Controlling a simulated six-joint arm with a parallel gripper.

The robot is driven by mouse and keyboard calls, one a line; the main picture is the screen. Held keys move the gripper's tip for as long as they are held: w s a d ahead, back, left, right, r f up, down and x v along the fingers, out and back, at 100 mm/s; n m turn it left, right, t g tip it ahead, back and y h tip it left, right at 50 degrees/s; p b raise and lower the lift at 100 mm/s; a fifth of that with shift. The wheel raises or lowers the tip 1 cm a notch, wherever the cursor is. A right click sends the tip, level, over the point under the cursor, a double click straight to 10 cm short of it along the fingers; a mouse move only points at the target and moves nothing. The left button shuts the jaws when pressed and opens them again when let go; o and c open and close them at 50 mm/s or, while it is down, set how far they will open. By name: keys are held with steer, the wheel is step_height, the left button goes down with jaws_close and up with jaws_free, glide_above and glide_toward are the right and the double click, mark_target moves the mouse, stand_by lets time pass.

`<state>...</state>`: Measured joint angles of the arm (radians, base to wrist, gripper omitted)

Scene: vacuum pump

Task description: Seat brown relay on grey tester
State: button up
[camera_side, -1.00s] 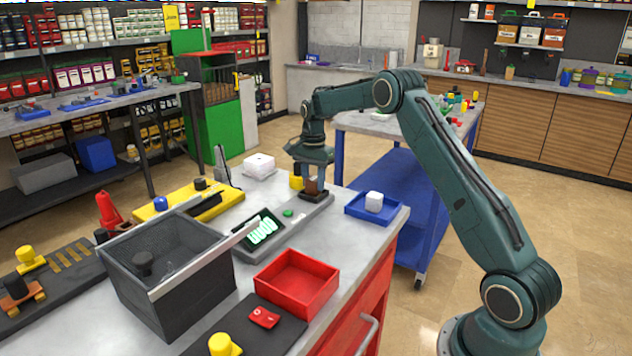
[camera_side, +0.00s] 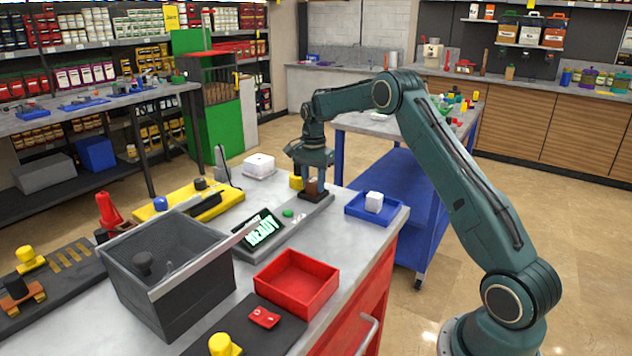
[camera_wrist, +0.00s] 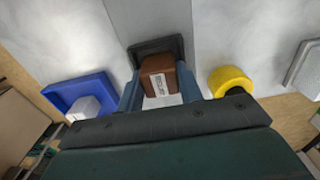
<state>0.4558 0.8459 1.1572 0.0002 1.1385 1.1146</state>
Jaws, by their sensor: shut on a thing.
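The brown relay (camera_side: 312,187), a small block with a white label, is between the fingers of my gripper (camera_side: 313,186). In the wrist view the relay (camera_wrist: 160,77) shows upright between both fingers of my gripper (camera_wrist: 163,92). It is at the dark square socket (camera_wrist: 147,47) on the grey tester (camera_side: 290,217). The relay overlaps the socket from above; I cannot tell whether it is fully down. The tester's screen (camera_side: 264,230) reads "READY" in green. A green button (camera_side: 287,213) sits beside the screen.
A blue tray (camera_side: 391,213) with a white cube (camera_side: 374,201) is right of the tester. A yellow knob (camera_wrist: 229,80) stands close beside my gripper. A red tray (camera_side: 297,283), a dark bin (camera_side: 165,262) and a white box (camera_side: 259,164) are also on the bench.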

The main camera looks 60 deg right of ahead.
steer(key=o, duration=1.1)
steer(key=shift+c, duration=0.2)
steer(key=shift+r, duration=0.2)
steer(key=shift+r, duration=4.3)
steer(key=shift+r, duration=0.1)
